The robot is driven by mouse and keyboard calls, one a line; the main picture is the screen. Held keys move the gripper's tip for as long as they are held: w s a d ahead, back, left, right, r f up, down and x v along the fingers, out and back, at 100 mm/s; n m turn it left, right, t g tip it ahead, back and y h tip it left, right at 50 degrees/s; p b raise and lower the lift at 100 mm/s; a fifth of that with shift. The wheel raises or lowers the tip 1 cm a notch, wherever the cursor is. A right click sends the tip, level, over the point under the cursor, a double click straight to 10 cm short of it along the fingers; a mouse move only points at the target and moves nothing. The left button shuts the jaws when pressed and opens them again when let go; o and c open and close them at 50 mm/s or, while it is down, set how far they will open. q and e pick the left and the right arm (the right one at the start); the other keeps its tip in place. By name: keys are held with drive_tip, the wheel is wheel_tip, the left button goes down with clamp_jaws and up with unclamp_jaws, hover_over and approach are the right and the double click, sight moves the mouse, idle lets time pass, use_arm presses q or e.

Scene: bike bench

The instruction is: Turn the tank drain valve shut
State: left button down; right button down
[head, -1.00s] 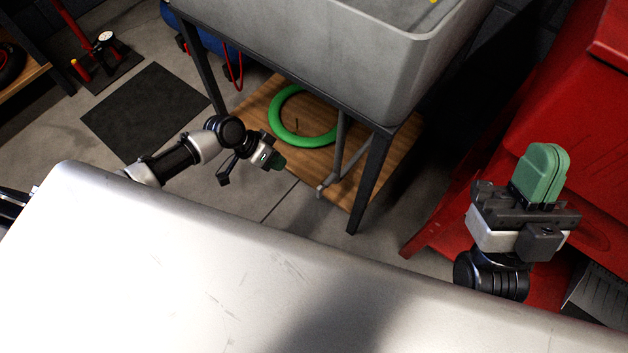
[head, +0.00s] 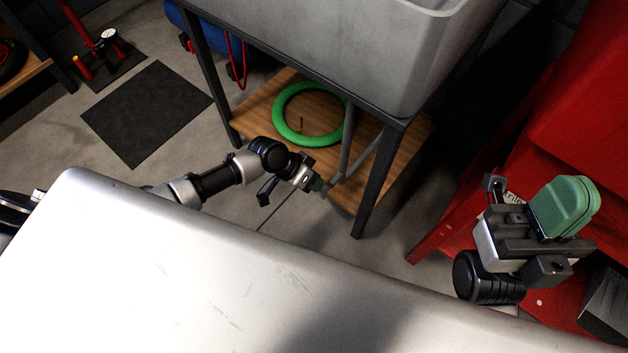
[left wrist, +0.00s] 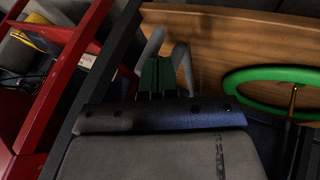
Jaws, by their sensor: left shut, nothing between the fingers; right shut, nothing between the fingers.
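The grey tank (head: 330,50) stands on a dark metal frame in the head view. A grey drain pipe (head: 345,150) hangs below it. In the left wrist view the shut green fingers (left wrist: 157,78) point between two grey pipe pieces (left wrist: 183,66). My right gripper (head: 566,207) is shut and empty at the right, far from the tank.
A frame leg (head: 372,190) stands right of the pipe. A red cabinet (head: 590,130) is at the right. A pale flat top (head: 180,270) fills the foreground.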

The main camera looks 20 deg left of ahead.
idle(0.4)
use_arm(q)
drive_tip(key=shift+r+p, duration=0.1)
drive_tip(key=shift+p, duration=0.55)
drive_tip(key=shift+s+d+y+p, duration=0.1)
drive_tip(key=shift+y+p, duration=0.4)
drive_tip(key=shift+p, duration=0.2)
